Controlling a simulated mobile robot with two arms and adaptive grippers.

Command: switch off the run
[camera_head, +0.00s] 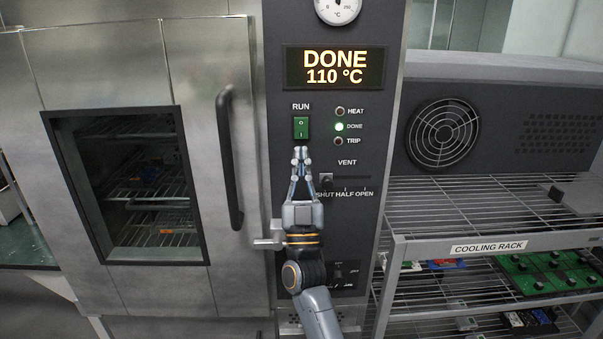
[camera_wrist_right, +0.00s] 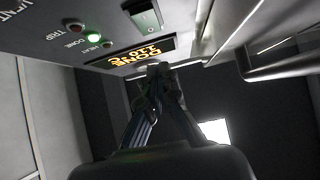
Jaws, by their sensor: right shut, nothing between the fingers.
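The green RUN rocker switch (camera_head: 301,128) is on the dark control panel, below the display (camera_head: 335,67) that reads DONE 110 °C. It also shows in the right wrist view (camera_wrist_right: 145,18). My right gripper (camera_head: 300,150) is shut and empty, with its fingertips just below the switch in the head view. In the right wrist view its closed fingertips (camera_wrist_right: 156,68) show below the display; I cannot tell how far they are from the panel. The green DONE lamp (camera_head: 339,127) is lit; the HEAT lamp (camera_head: 340,111) and TRIP lamp (camera_head: 338,141) are dark. My left gripper is out of view.
The oven door (camera_head: 90,60) is shut, with a vertical handle (camera_head: 229,158) left of the panel. The VENT slider (camera_head: 326,180) is at the SHUT end, close to my right fingers. A cooling rack (camera_head: 500,246) with boards on its shelves stands to the right.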

